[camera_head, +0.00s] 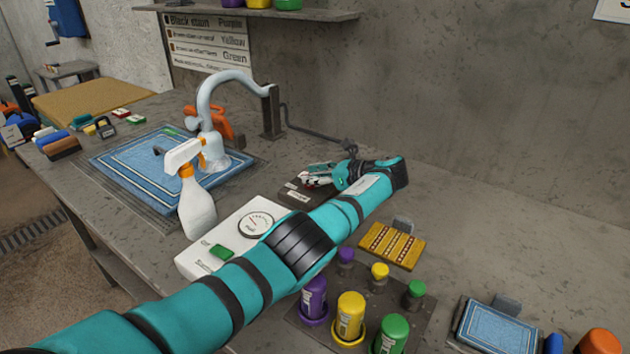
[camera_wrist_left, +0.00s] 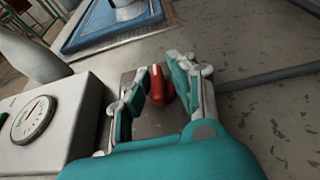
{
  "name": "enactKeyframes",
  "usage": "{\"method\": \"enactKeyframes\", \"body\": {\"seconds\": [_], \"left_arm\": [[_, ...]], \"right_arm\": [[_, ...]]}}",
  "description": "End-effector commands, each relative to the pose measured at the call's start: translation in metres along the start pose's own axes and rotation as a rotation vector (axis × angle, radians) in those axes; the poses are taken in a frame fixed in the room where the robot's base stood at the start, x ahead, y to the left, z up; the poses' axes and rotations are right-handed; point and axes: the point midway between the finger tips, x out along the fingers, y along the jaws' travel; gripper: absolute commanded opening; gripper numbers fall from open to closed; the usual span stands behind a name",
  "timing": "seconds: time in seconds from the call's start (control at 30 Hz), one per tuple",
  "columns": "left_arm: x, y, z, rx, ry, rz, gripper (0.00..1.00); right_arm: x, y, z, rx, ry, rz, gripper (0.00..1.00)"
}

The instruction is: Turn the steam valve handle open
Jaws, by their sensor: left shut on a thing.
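The steam valve handle (camera_wrist_left: 157,85) is a small red lever with a pale stripe, seen in the left wrist view. It stands on a dark plate (camera_wrist_left: 143,131) beside the white gauge box. My left gripper (camera_wrist_left: 160,78) has one finger on each side of the handle and is shut on it. In the head view the left gripper (camera_head: 318,175) is low over the dark plate (camera_head: 297,194) at the back of the bench. It mostly hides the handle there. My right gripper is not in view.
The white box with a round gauge (camera_head: 257,223) and a green button stands beside the plate. A spray bottle (camera_head: 196,205), blue rug (camera_head: 125,181) and curved white hose (camera_head: 206,95) are to the left. Coloured bottles (camera_head: 350,318) stand below my arm. The wall is close behind.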

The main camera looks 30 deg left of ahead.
Motion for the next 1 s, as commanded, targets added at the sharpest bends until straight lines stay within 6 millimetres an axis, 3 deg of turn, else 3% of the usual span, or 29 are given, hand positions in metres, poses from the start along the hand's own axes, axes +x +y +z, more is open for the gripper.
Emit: {"method": "enactKeyframes", "body": {"seconds": [0.03, 0.33, 0.37, 0.43, 1.0], "left_arm": [[0.0040, 0.0057, -0.0068, 0.013, 0.007, 0.022, 0.00], [0.0041, 0.0062, -0.0079, 0.015, 0.009, 0.023, 0.00], [0.0041, 0.0062, -0.0080, 0.015, 0.010, 0.024, 0.27], [0.0039, 0.0059, -0.0077, 0.014, 0.009, 0.022, 0.36], [-0.0009, 0.0023, -0.0027, 0.005, 0.003, 0.010, 0.37]], "right_arm": [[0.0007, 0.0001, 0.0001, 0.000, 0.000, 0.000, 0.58], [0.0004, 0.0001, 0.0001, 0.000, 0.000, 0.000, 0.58], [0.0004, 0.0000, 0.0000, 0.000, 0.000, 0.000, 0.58], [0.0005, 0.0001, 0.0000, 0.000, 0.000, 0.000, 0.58], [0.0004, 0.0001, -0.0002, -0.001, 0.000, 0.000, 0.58]]}}
